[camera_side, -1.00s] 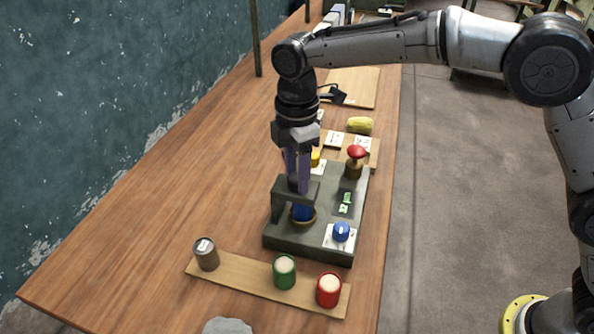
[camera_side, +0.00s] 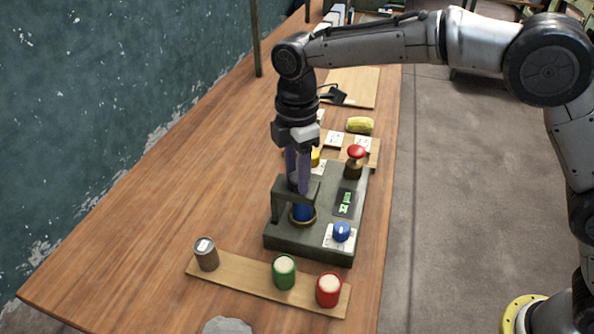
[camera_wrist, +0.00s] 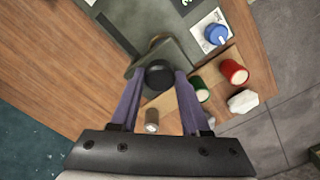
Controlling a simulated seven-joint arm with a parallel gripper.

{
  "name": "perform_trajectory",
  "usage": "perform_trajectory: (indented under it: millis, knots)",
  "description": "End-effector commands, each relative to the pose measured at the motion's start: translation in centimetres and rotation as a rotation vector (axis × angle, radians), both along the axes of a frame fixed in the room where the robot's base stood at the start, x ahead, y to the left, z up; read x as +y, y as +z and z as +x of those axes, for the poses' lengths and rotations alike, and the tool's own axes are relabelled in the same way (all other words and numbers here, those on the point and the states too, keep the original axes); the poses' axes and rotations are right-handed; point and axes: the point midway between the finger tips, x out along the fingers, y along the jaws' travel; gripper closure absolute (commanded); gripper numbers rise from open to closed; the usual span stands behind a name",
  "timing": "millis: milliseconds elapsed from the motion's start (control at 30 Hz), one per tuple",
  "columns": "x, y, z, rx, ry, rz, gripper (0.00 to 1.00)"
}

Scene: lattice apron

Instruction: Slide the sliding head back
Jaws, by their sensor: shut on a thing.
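The dark green machine (camera_side: 283,241) stands on the wooden table with a raised bracket (camera_side: 278,203) at its left side. In the wrist view, a round black piece (camera_wrist: 159,75), seemingly the top of the sliding head, sits at the bracket's edge between my fingers. My gripper (camera_side: 299,187) points down at the bracket, its two purple fingers shut on the head from both sides. A blue cylinder (camera_side: 303,211) stands under the bracket in a brass-coloured ring. The fingers hide part of the head in the side view.
The machine also has a blue knob (camera_side: 341,231), a red mushroom button (camera_side: 356,152) and a green-lit display (camera_side: 345,202). Grey, green and red cans stand on a board (camera_side: 245,275) in front. The table to the left is clear.

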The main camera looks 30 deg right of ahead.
Motion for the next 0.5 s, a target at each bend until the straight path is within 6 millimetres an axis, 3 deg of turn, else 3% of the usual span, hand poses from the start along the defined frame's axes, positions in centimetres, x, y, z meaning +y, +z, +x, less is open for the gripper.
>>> perform_trajectory:
  millis: [167, 500]
  knots:
    - [-0.4, 0.1, 0.4, -0.001, -0.002, 0.001, 1.00]
    - [-5.4, 0.1, 5.6, -0.004, -0.005, 0.001, 1.00]
